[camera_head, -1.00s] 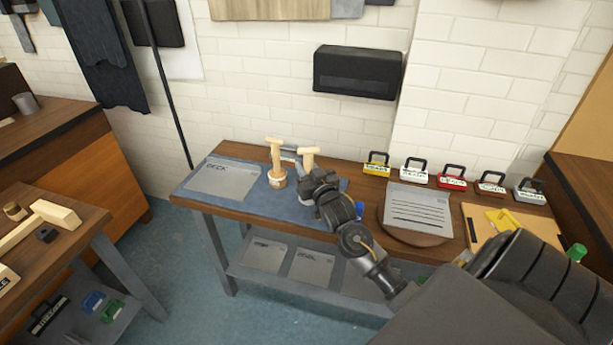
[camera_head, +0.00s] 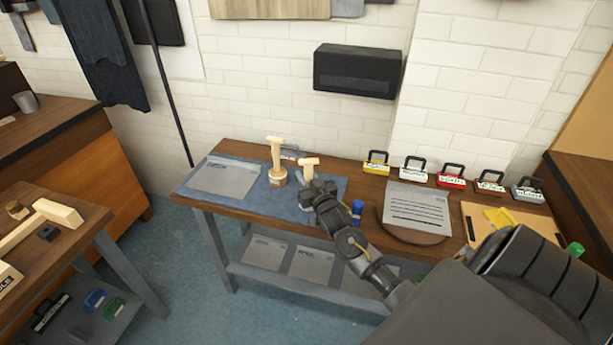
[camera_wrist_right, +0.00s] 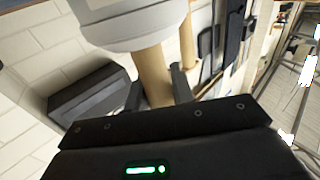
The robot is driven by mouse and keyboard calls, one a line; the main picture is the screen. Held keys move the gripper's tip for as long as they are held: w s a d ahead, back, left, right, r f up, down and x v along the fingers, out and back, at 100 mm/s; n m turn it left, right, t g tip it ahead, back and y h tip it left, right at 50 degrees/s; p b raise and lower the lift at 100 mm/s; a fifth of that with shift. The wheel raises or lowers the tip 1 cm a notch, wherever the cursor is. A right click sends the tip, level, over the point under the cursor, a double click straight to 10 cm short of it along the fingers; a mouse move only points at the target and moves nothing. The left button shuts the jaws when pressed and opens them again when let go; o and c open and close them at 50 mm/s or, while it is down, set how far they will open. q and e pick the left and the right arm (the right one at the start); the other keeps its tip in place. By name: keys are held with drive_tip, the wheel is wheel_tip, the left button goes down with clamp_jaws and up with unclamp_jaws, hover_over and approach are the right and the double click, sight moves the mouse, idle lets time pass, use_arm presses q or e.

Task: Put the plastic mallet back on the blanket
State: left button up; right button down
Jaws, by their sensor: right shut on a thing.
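The blue blanket (camera_head: 324,187) lies flat on the left part of the workbench. My right gripper (camera_head: 312,190) is over the blanket's right part, shut on the upright plastic mallet (camera_head: 309,163). Its pale, T-shaped top shows above the gripper; my gripper partly hides its lower part. In the right wrist view the fingers (camera_wrist_right: 160,100) are around a wood-coloured handle (camera_wrist_right: 153,75), with a whitish round part (camera_wrist_right: 130,25) at one end. I cannot tell whether the mallet touches the blanket. My left gripper is not in view.
A similar mallet (camera_head: 276,160) stands upright close to the left. A grey labelled sheet (camera_head: 222,178) covers the blanket's left part. To the right are a blue item (camera_head: 357,211), a round board (camera_head: 393,235) and a row of handled, labelled boxes (camera_head: 413,170).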

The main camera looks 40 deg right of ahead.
drive_tip(key=c, duration=1.2)
unclamp_jaws()
drive_tip(key=shift+r, duration=0.2)
drive_tip(key=b+v, duration=0.1)
drive_tip(key=v, duration=1.1)
drive_tip(key=shift+b, duration=0.35)
drive_tip(key=shift+f, duration=0.1)
